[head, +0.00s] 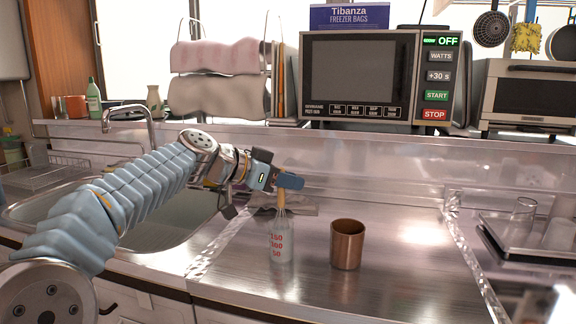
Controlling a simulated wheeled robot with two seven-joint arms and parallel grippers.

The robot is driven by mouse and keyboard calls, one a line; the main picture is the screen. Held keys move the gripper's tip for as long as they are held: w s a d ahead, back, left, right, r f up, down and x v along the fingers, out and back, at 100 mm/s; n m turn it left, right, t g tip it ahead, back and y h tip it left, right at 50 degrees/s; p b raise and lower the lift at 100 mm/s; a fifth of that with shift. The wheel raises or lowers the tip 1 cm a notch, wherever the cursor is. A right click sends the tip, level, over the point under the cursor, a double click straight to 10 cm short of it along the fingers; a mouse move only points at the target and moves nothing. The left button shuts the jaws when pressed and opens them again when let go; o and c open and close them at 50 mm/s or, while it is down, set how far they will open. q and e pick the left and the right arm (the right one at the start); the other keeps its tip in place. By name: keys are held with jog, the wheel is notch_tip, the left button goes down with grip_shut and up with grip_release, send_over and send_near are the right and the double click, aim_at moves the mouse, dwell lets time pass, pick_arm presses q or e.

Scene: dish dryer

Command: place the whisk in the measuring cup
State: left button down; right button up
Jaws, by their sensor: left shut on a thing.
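The measuring cup (281,243) is clear with red numbers and stands upright on the steel counter, left of the copper cup. My left gripper (284,186) is just above it, shut on the pale wooden handle of the whisk (281,202). The whisk hangs upright with its wires pointing down at the cup's mouth. The lower wires are hard to make out, so I cannot tell how deep they sit in the cup. My right gripper is not in view.
A copper cup (347,245) stands close to the right of the measuring cup. A grey cloth (305,205) lies behind it. The sink (165,225) is at the left, and a tray (500,240) with glasses is at the right. The counter in front is clear.

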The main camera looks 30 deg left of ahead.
pick_arm(q)
jog(key=shift+f+b, duration=0.65)
jog(key=shift+f, duration=0.6)
jog(key=c, duration=0.9)
grip_release()
jog(key=shift+s+a+f, duration=0.1)
jog(key=shift+s+a, duration=0.05)
jog(key=shift+s, duration=0.05)
jog(key=s+a+b, duration=0.1)
jog(key=s, duration=0.1)
jog(key=s+a+b, duration=0.2)
jog(key=s, duration=0.1)
jog(key=s+a+b, duration=0.1)
jog(key=s+b, duration=0.1)
jog(key=shift+s+a, duration=0.25)
